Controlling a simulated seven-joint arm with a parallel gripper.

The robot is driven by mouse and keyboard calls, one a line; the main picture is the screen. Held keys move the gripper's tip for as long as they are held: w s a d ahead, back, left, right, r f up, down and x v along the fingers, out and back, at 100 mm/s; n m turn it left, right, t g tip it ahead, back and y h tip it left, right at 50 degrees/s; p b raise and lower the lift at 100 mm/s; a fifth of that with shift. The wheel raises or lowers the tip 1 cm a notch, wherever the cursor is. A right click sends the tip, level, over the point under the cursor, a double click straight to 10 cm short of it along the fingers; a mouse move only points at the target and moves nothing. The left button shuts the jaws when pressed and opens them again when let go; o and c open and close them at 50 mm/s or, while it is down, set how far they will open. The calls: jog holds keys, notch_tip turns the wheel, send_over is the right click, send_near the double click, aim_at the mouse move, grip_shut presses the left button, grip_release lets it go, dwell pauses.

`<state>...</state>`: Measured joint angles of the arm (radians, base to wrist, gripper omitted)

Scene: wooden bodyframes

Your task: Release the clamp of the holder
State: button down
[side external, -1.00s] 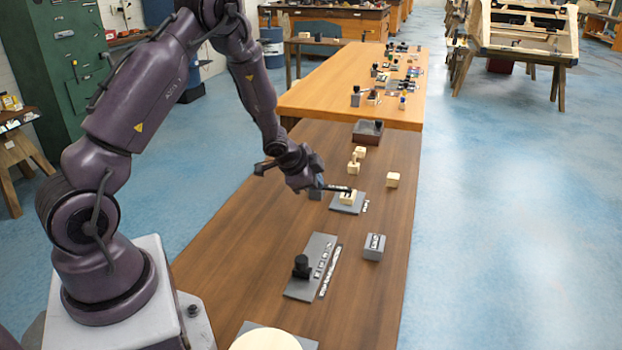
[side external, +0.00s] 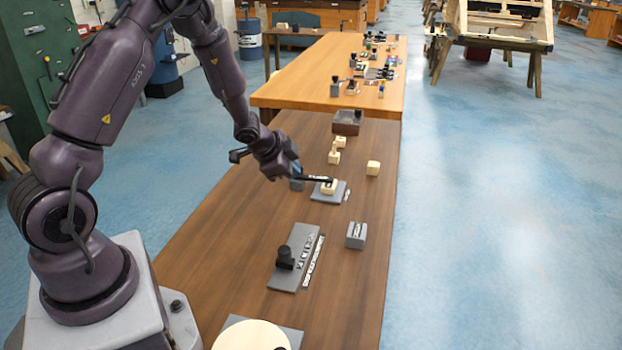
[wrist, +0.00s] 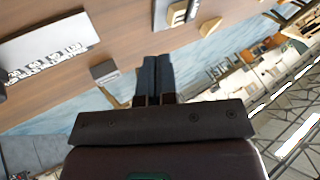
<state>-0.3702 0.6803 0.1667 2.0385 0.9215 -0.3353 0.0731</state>
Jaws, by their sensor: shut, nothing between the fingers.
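The holder is probably the small grey plate (side external: 342,192) with a pale wooden block (side external: 328,187) on it, in the middle of the table in the side view. A thin dark bar reaches across to this block; I cannot tell whether it is the clamp or my fingers. My gripper (side external: 297,178) is low over the table just left of the block; contact cannot be told. In the wrist view my gripper (wrist: 155,60) is shut and empty, with its dark fingers side by side. A pale piece (wrist: 178,13) at that view's top edge may be part of the holder.
Nearer on the brown table are a long grey plate (side external: 285,277) with a black knob and a small grey block (side external: 356,235). Farther back are a wooden cube (side external: 373,168), other wooden pieces (side external: 335,156) and a dark box (side external: 347,122). The table's right side is mostly clear.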

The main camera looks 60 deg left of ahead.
jog(key=x, duration=0.9)
jog(key=shift+f, duration=0.2)
jog(key=shift+w+a+f, duration=0.2)
jog(key=shift+w+a, duration=1.4)
jog(key=shift+a, duration=0.05)
